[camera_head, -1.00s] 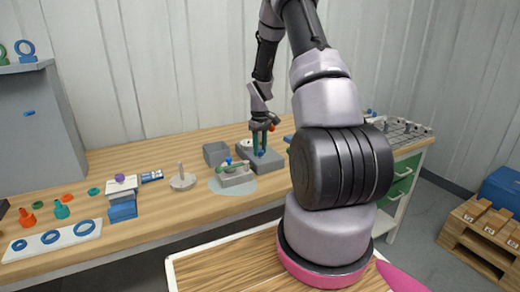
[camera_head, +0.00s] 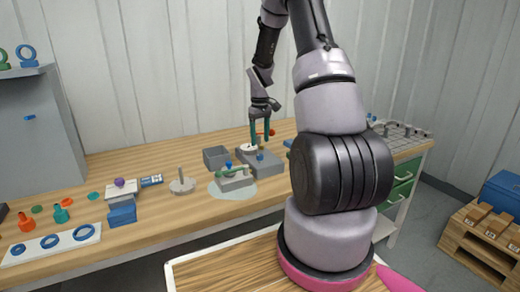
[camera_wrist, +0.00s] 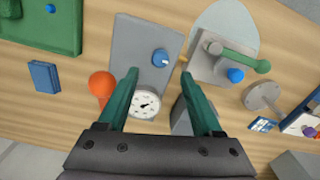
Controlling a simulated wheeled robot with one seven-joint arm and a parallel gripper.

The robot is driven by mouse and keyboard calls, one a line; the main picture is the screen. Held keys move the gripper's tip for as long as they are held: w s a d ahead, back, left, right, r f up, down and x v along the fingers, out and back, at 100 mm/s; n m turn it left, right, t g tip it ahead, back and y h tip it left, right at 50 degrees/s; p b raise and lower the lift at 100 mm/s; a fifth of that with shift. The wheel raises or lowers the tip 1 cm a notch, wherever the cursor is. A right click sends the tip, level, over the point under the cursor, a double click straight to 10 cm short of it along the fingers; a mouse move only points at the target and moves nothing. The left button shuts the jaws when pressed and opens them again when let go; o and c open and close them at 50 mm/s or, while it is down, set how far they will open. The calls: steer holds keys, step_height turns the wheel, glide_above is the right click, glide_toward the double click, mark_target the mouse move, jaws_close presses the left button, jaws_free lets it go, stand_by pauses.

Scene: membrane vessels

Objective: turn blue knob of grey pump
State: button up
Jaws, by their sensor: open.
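The grey pump (camera_head: 270,167) is a flat grey box on the workbench, seen from above in the wrist view (camera_wrist: 140,42). Its blue knob (camera_head: 260,156) stands on its top face; in the wrist view the knob (camera_wrist: 160,57) shows a small pale mark. A round white gauge (camera_wrist: 146,105) sits at one end of the pump, with an orange ball-shaped part (camera_wrist: 102,84) beside it. My gripper (camera_head: 259,141) is open, its green fingers apart and empty above the pump. In the wrist view the knob appears just beyond the gap between the fingertips (camera_wrist: 159,74).
A grey block with a green handle (camera_head: 235,179) and its own blue knob (camera_wrist: 235,75) stands close by on a pale round mat (camera_head: 222,194). An open grey bin (camera_head: 215,157) is left of the pump. A stand (camera_head: 182,184) and small boxes (camera_head: 122,212) lie farther left.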

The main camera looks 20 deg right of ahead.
steer(key=shift+r, duration=2.05)
step_height(320, 180, up, 18)
steer(key=m+t, duration=0.3)
glide_above(260, 155)
steer(key=s+a, duration=0.8)
steer(key=s, duration=0.2)
steer(key=s+a+r+m+t+y, duration=0.1)
steer(key=s+a+r+m+t, duration=0.1)
steer(key=s, duration=0.6)
steer(key=s+a+r+m+t+y, duration=0.1)
steer(key=s+a+r+m+t, duration=0.1)
steer(key=s+a+r, duration=0.3)
steer(key=s+r, duration=0.1)
steer(key=s, duration=0.3)
steer(key=shift+s, duration=0.3)
steer(key=shift+w, duration=0.1)
